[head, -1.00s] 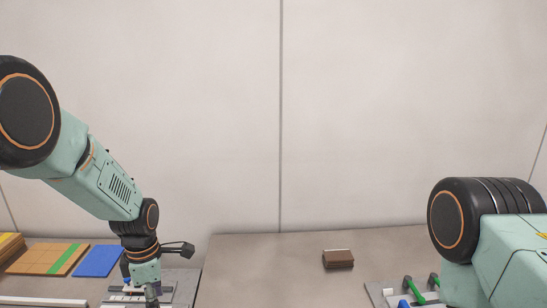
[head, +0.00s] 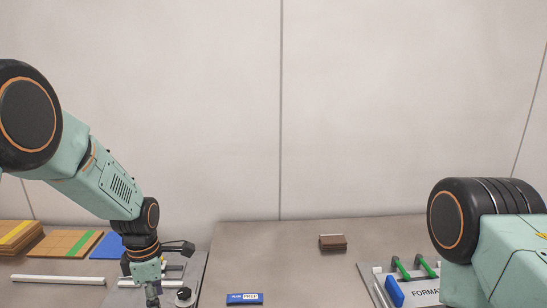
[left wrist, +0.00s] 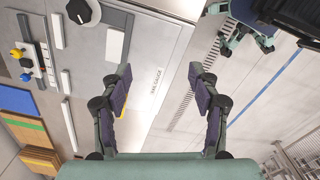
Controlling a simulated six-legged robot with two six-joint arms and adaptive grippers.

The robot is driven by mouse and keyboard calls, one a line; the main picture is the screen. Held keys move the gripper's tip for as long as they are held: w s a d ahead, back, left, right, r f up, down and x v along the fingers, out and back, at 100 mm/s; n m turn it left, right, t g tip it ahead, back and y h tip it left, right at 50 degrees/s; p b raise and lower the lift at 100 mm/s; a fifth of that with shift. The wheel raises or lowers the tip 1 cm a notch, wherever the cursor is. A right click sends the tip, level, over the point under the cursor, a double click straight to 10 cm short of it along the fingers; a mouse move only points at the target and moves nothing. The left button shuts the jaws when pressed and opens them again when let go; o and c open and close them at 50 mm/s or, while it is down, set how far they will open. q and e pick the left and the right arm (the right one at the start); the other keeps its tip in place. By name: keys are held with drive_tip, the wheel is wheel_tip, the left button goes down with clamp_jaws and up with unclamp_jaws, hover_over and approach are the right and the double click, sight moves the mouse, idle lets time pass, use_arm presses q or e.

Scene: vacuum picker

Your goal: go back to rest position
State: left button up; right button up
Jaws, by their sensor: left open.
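My left gripper (left wrist: 160,80) is open and empty in the left wrist view, with its two dark-padded fingers apart.
A brown block (head: 333,243) sits mid-bench. A blue labelled box (head: 244,299) lies at the front. A fixture with green handles (head: 414,268) stands by my right arm. Cardboard stacks (head: 62,243), a blue sheet (head: 108,247) and a white bar (head: 58,280) lie at left.

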use_arm(q)
drive_tip(key=s+d+f+m+t+b, duration=0.1)
drive_tip(key=s+f+m+t+b, duration=0.15)
drive_tip(key=s+f+m, duration=0.45)
drive_tip(key=s+d+f+m+t+b, duration=0.15)
drive_tip(key=s+f+m+b, duration=0.25)
drive_tip(key=f+m, duration=0.65)
drive_tip(key=s+f+m+g+b, duration=0.2)
drive_tip(key=s+f+b, duration=0.3)
drive_tip(key=s, duration=0.7)
drive_tip(key=s+f+m+g+b, duration=0.2)
drive_tip(key=s+f+b, duration=0.2)
drive_tip(key=s+f, duration=0.5)
drive_tip(key=s, duration=0.3)
drive_tip(key=shift+s+d+b, duration=0.3)
drive_tip(key=shift+d+b, duration=0.05)
